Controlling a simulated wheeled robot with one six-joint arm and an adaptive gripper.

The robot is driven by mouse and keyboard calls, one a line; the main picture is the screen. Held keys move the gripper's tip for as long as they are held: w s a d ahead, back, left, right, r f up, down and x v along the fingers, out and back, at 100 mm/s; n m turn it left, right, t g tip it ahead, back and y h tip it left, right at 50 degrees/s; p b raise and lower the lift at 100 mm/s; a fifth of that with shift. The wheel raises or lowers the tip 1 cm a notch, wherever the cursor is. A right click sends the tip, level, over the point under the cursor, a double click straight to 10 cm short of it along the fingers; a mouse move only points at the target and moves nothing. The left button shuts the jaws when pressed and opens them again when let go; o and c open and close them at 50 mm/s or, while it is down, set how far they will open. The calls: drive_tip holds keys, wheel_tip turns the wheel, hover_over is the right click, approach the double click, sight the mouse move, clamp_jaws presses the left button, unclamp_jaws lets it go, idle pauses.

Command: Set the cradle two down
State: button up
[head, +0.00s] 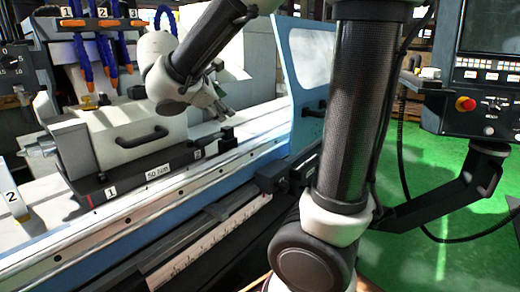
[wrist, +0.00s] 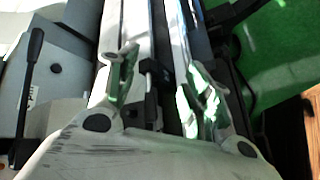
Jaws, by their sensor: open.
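My gripper (head: 222,104) is open and empty above the machine's rail, right of the white headstock-like housing. In the wrist view my gripper (wrist: 163,85) has its two fingers well apart, with a small dark block (wrist: 151,70) far below, between them. A white upright plate marked 2 (head: 14,202) stands at the left edge of the head view, partly cut off and far from my gripper. I cannot tell for certain which of these is cradle two.
The white housing (head: 130,138) has a black handle. Blue hoses with orange levers (head: 103,22) hang behind it. A blue-framed guard (head: 308,80) stands right of my gripper.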

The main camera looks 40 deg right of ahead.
drive_tip(key=s+d+f+m+g+y, duration=0.1)
drive_tip(key=s+d+m+g+y, duration=0.1)
drive_tip(key=s+d+m, duration=0.45)
drive_tip(key=s+a+f+m+y, duration=0.2)
drive_tip(key=s+m+y, duration=0.1)
drive_tip(key=s, duration=0.4)
drive_tip(key=s+a+f+m+y, duration=0.3)
drive_tip(key=s+m+y, duration=0.1)
drive_tip(key=s, duration=0.3)
drive_tip(key=shift+s+a+t+y, duration=0.2)
drive_tip(key=shift+s+t+y, duration=0.1)
drive_tip(key=shift+s, duration=0.1)
drive_tip(key=shift+c, duration=0.2)
